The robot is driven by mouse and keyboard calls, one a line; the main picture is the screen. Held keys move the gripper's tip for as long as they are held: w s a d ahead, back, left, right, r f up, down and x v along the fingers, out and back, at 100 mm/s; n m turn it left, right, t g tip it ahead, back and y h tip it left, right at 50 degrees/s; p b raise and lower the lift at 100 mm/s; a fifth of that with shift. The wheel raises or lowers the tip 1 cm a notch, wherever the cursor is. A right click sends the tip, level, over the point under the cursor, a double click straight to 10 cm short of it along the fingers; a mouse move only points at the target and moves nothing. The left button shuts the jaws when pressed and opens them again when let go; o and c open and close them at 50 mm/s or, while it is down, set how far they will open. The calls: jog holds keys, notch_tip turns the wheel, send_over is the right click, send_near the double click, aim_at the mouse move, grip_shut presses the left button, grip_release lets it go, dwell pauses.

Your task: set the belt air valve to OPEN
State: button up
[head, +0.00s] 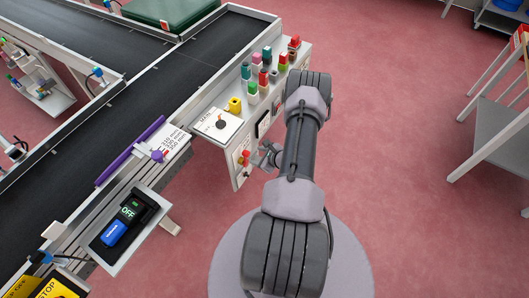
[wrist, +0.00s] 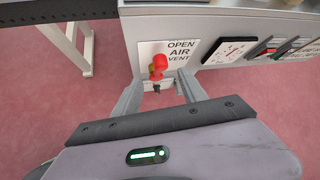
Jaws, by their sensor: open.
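The valve also shows in the head view (head: 245,156), just left of my gripper. My gripper (wrist: 158,88) is open and empty, its two fingers apart on either side below the valve. I see no contact with the handle. The handle's exact angle is hard to tell from these views.

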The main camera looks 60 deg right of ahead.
jog(key=p+v, duration=0.1)
jog(key=v, duration=0.5)
jog(key=shift+s, duration=0.1)
